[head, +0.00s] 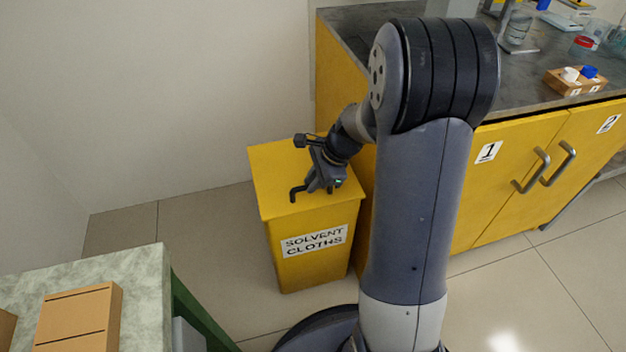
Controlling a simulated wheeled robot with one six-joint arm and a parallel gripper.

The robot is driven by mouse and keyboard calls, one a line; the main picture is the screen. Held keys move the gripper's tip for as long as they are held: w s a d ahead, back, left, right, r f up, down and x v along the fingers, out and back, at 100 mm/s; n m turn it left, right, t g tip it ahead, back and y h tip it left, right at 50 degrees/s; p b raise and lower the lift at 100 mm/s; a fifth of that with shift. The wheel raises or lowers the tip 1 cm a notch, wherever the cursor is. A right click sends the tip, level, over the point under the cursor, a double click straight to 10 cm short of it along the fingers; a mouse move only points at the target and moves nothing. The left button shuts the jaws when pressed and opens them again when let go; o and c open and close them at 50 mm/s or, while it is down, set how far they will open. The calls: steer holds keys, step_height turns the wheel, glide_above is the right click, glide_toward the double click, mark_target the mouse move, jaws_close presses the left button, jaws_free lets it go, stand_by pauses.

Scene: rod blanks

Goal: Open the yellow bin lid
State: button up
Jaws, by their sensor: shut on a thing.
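The yellow bin (279,258) stands on the floor left of the bench, with a "SOLVENT CLOTHS" label on its front. Its yellow lid (272,167) lies flat and looks closed. A dark handle (294,193) shows near the lid's front edge, its left end bent down to the lid. My gripper (320,187) reaches down over the front of the lid and is shut on this handle. The fingers hide the handle's right part.
A bench with yellow cupboard doors (511,160) numbered 1 and 2 stands at the right, close beside the bin. A pale-topped table (140,285) with brown boxes (78,318) is at the lower left. White walls (190,90) stand behind. Tiled floor is clear left of the bin.

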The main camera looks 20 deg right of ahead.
jaws_close()
steer(key=shift+r, duration=0.15)
